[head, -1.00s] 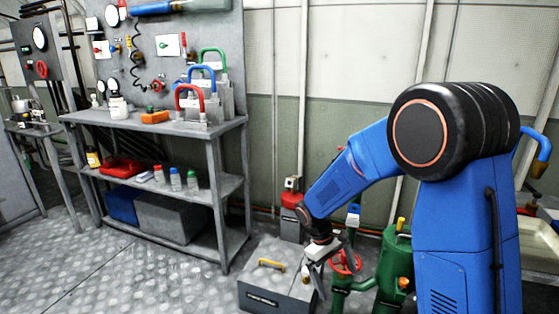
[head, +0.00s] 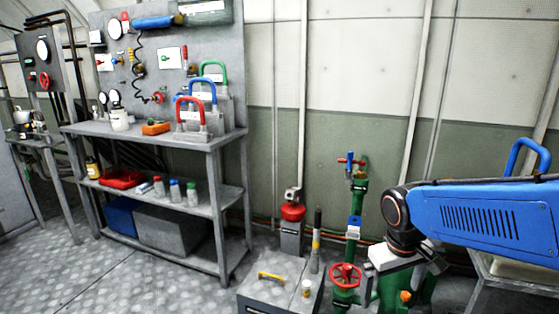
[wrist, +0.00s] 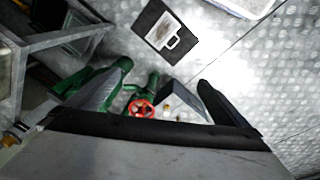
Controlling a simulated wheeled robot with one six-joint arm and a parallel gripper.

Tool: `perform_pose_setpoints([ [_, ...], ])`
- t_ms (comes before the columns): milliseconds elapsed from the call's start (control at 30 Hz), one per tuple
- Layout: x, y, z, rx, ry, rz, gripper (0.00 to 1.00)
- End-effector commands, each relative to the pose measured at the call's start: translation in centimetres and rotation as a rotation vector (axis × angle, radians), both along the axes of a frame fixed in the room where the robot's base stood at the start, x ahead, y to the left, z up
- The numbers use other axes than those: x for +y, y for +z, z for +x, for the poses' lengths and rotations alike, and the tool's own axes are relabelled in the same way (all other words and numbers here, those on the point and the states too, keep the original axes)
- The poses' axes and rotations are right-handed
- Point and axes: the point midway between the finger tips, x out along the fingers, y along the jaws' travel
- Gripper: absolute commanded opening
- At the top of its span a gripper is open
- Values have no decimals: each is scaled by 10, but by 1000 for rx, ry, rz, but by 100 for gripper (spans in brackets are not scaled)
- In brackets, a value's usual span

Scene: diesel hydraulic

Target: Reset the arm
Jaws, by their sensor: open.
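My blue arm (head: 490,215) reaches in from the right edge of the head view, roughly level, with its dark wrist joint (head: 398,218) at its left end. My gripper hangs below that joint, in front of green pipework (head: 352,225), and is partly hard to make out there. In the wrist view my gripper (wrist: 152,98) is open, its two dark fingers wide apart. No object shows held between them. A red handwheel (wrist: 141,108) and a grey box (wrist: 183,102) lie beyond the fingers in that view.
A grey workbench (head: 155,137) with red, blue and green padlock-like handles stands at left. A grey box (head: 270,292) with a yellow handle and the red handwheel (head: 345,275) stand near my gripper. A grey table (head: 520,280) is at right. Floor at lower left is clear.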

Motion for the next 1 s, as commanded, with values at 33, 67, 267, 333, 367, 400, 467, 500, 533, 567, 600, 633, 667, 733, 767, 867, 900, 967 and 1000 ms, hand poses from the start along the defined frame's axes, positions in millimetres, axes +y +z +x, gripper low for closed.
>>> perform_pose_setpoints([
  [33, -3, 6, -11, -24, -17, 12, 100],
  [67, -5, 8, -16, -37, -26, 19, 100],
  [267, -14, 22, -52, -122, -85, 61, 100],
  [333, -16, 26, -64, -152, -104, 75, 100],
  [367, -17, 27, -69, -165, -112, 81, 100],
  [400, -18, 29, -76, -182, -123, 90, 100],
  [467, -19, 31, -86, -207, -140, 102, 100],
  [500, -20, 32, -92, -223, -149, 109, 100],
  [533, -21, 32, -97, -234, -156, 114, 100],
  [567, -21, 32, -101, -244, -163, 119, 100],
  [600, -21, 33, -106, -256, -171, 125, 100],
  [633, -21, 33, -109, -264, -176, 129, 100],
  [667, -21, 33, -111, -272, -180, 132, 100],
  [733, -22, 33, -116, -284, -187, 138, 100],
  [767, -22, 33, -118, -288, -190, 139, 100],
  [867, -22, 33, -121, -296, -195, 144, 100],
  [900, -22, 33, -121, -297, -196, 144, 100],
  [967, -22, 33, -121, -297, -196, 144, 100],
  [1000, -22, 33, -121, -297, -196, 144, 100],
])
